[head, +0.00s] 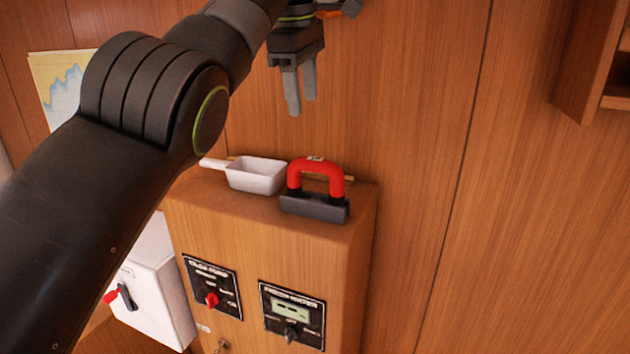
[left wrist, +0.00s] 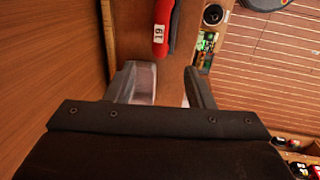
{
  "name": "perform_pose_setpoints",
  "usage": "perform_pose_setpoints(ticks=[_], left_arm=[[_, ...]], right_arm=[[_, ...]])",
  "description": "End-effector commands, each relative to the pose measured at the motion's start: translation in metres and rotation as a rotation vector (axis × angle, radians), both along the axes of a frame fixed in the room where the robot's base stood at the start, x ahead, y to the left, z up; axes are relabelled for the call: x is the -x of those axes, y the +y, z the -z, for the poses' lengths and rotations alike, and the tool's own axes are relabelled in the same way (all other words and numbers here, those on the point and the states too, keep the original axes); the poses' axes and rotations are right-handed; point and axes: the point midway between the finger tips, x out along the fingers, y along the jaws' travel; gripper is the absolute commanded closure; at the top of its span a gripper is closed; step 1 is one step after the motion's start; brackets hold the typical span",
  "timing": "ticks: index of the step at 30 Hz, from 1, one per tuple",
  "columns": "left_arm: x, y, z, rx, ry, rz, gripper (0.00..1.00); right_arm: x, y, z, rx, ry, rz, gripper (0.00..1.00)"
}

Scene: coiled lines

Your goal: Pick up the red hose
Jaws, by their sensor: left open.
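The red hose (head: 315,170) is a short arch on a dark grey base (head: 314,206), standing on top of a wooden cabinet (head: 260,212). In the left wrist view the red hose (left wrist: 163,28) shows beyond the fingertips, with a white tag marked 19 on it. My left gripper (head: 301,110) is above the cabinet top, over the hose in the picture and apart from it. Its jaws are open and empty; both fingers also show in the left wrist view (left wrist: 158,80). My right gripper is not in view.
A white scoop-like container (head: 256,175) stands just left of the hose. A wooden wall rises behind the cabinet. Switch panels (head: 292,315) are on the cabinet front. A white box (head: 158,295) is at lower left. A wooden shelf (head: 590,70) is at upper right.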

Motion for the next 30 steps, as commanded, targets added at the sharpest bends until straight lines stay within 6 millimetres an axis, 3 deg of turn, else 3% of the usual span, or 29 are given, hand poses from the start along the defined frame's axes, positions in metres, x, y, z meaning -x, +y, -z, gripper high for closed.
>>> perform_pose_setpoints(ticks=[1,7,12,19,30], left_arm=[[-0.002,-0.001,0.017,0.000,0.001,0.000,0.52],[-0.009,-0.003,0.054,0.001,0.001,0.000,0.52],[-0.015,-0.006,0.082,-0.001,0.001,0.001,0.52],[-0.018,-0.007,0.094,-0.001,-0.001,0.001,0.52],[-0.027,-0.007,0.134,0.000,0.001,0.001,0.52]], right_arm=[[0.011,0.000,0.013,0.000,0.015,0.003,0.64],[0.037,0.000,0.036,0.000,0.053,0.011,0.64],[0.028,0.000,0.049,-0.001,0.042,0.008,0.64],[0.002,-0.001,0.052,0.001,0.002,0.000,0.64],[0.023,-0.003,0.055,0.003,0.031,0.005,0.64]])
